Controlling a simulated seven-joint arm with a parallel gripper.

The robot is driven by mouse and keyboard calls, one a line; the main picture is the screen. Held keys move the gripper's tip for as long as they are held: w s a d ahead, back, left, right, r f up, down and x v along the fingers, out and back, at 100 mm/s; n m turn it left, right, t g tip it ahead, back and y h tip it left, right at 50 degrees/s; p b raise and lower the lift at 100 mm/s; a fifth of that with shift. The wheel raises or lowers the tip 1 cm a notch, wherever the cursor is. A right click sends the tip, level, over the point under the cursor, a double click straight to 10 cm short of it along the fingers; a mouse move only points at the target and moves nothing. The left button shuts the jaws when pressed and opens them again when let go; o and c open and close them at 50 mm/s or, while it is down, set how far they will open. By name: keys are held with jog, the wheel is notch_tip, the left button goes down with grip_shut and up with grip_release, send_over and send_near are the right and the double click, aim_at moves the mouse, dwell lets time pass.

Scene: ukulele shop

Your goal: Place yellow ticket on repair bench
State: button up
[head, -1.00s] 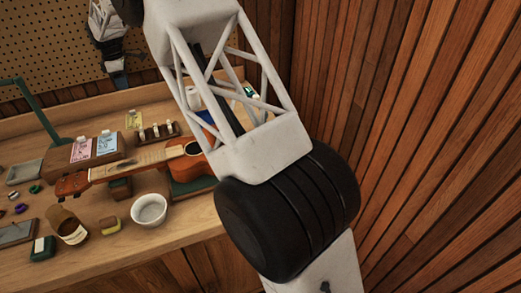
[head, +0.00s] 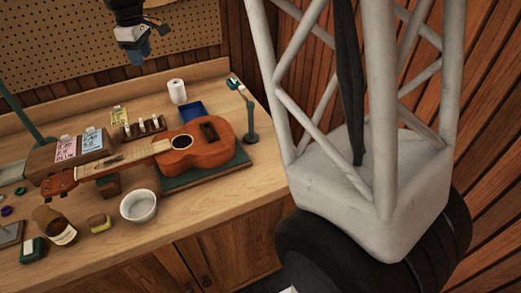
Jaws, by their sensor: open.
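The yellow ticket (head: 120,115) is small and stands near the back of the wooden repair bench (head: 215,230), behind a small rack; its base is partly hidden. A pink ticket (head: 66,147) and a blue ticket (head: 92,140) sit at a wooden block (head: 70,160) to its left. My gripper (head: 141,52) is at the top of the head view, in front of the pegboard, above the bench's back part. It looks empty and open, apart from the yellow ticket.
An orange ukulele (head: 195,146) lies across the bench, its body over a green mat (head: 215,176). A white bowl (head: 138,206), brown bottle (head: 56,226), blue tray (head: 190,110), white roll (head: 177,91) and lamp stand (head: 251,120) stand around it. The front right bench top is clear.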

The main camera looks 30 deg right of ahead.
jog(key=s+d+r+m, duration=0.3)
jog(key=s+d, duration=0.3)
jog(key=s, duration=0.5)
jog(key=s+d+f+m, duration=0.2)
jog(key=s+d+m, duration=0.1)
jog(key=s, duration=0.8)
jog(key=s+d+f+m+t, duration=0.1)
jog(key=s+d+f+m, duration=0.2)
jog(key=s, duration=0.9)
jog(key=s+d+f+m, duration=0.2)
jog(key=s+d+m, duration=0.1)
jog(key=s, duration=0.9)
jog(key=shift+d+f+t, duration=0.25)
jog(key=shift+t, duration=0.05)
